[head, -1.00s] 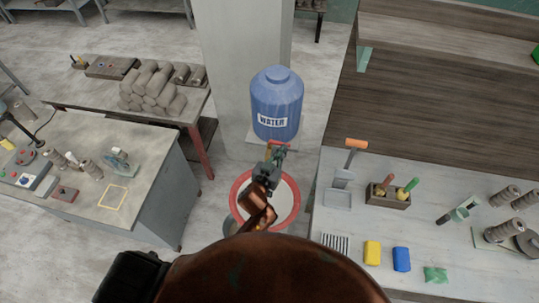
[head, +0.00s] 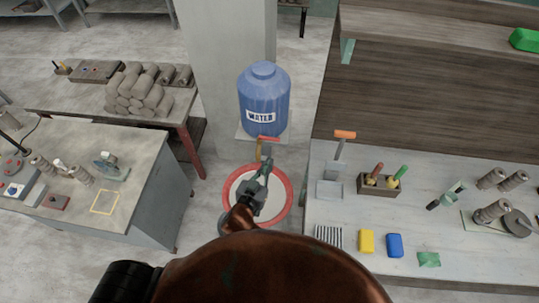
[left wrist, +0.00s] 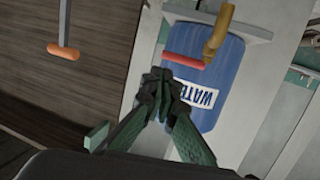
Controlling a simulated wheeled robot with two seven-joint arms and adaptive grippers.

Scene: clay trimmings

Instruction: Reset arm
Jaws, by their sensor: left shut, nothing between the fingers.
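My left gripper (head: 262,172) is shut and empty. In the head view it stands in front of the blue water tank (head: 264,97), over the round red-rimmed basin (head: 287,209). In the left wrist view its closed fingertips (left wrist: 163,76) show close to the red tap handle (left wrist: 184,61) and the WATER label. I cannot tell whether they touch the handle. The brass tap (left wrist: 220,32) is beside the handle. My right gripper is not in view.
The right bench holds a grey dustpan (head: 331,189) with an orange handle, a tool box (head: 367,189), a yellow block (head: 366,241), a blue block (head: 394,245) and several spools. The left table (head: 137,170) holds tools. Clay logs (head: 137,96) lie on the table behind.

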